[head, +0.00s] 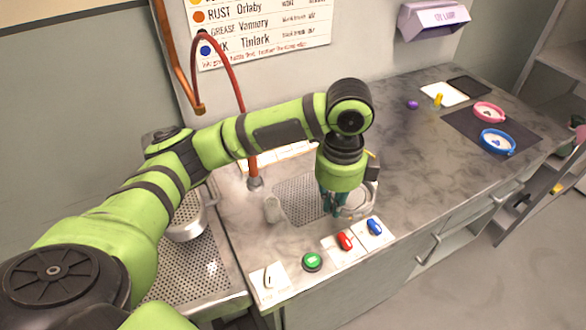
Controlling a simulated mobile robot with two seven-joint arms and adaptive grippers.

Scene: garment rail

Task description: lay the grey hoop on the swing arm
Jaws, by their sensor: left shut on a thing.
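My left gripper (333,206) points down over the perforated sink area, near the counter's front edge. Its teal fingers are shut on a pale grey ring-shaped thing (369,201), which looks like the grey hoop. The ring shows to the right of the fingers, and the gripper hides part of it. I cannot pick out the swing arm with certainty. A red hose (236,82) arches down to an upright orange pipe (252,168) behind the sink, left of the gripper. My right gripper is not in view.
A green button (312,261), a red knob (345,240) and a blue knob (375,226) sit along the front edge. A metal pan (186,229) stands left. The counter's middle right is clear.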

